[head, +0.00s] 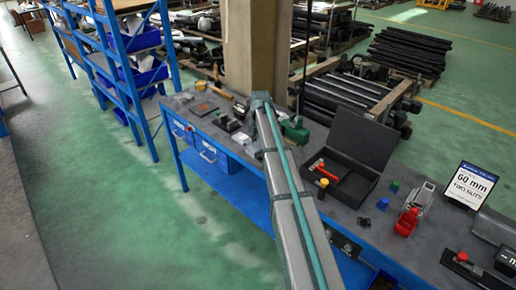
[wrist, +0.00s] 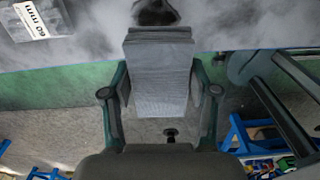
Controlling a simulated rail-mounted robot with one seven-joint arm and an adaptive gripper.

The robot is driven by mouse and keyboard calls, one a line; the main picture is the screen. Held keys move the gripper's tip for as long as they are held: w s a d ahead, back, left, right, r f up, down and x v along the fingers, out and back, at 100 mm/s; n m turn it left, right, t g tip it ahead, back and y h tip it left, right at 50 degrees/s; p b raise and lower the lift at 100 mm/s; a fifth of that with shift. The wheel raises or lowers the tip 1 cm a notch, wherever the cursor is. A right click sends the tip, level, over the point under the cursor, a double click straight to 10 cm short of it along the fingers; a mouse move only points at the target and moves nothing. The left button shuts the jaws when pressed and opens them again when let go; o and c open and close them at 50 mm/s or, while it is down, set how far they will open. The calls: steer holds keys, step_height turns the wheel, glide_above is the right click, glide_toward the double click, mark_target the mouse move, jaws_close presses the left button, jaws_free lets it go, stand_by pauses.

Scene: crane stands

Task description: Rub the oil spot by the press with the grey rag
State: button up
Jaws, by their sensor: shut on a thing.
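In the wrist view the grey rag (wrist: 160,75) is a folded pad between the two fingers of my gripper (wrist: 160,95). The fingers press on its left and right sides. A dark patch or object (wrist: 155,12) shows at the top edge, just beyond the rag's far end, on or against a grey surface. I cannot tell whether it is the oil spot, or whether the rag touches that surface. In the head view my arm crosses the bench (head: 345,212), and I cannot make out my gripper or the rag. I cannot identify the press with certainty there.
A green tool (head: 295,132) sits beside my arm. A blue shelf (head: 118,50) and a pillar (head: 256,45) stand behind. Green floor is clear at left.

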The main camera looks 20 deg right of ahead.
mark_target(260, 163)
steer(key=shift+w+d+f, duration=0.1)
steer(key=shift+f, duration=0.2)
steer(key=shift+f+b, duration=1.7)
steer(key=shift+f, duration=2.15)
steer(key=shift+w+d, duration=0.3)
steer(key=shift+d, duration=0.3)
steer(key=shift+w+d, duration=0.3)
steer(key=shift+d, duration=0.25)
steer(key=shift+c, duration=0.5)
steer(key=shift+w+d, duration=0.3)
steer(key=shift+d, duration=0.4)
steer(key=shift+w+d, duration=0.35)
steer(key=shift+d, duration=0.3)
steer(key=shift+w+d, duration=0.3)
steer(key=shift+d, duration=0.4)
steer(key=shift+s+a, duration=0.55)
steer(key=shift+a, duration=0.5)
steer(key=shift+s+a, duration=0.5)
steer(key=shift+a, duration=0.6)
steer(key=shift+s+a, duration=0.55)
steer(key=shift+a, duration=0.5)
steer(key=shift+a+r, duration=0.1)
steer(key=shift+r, duration=0.25)
steer(key=shift+r+p, duration=1.75)
steer(key=shift+r, duration=2.05)
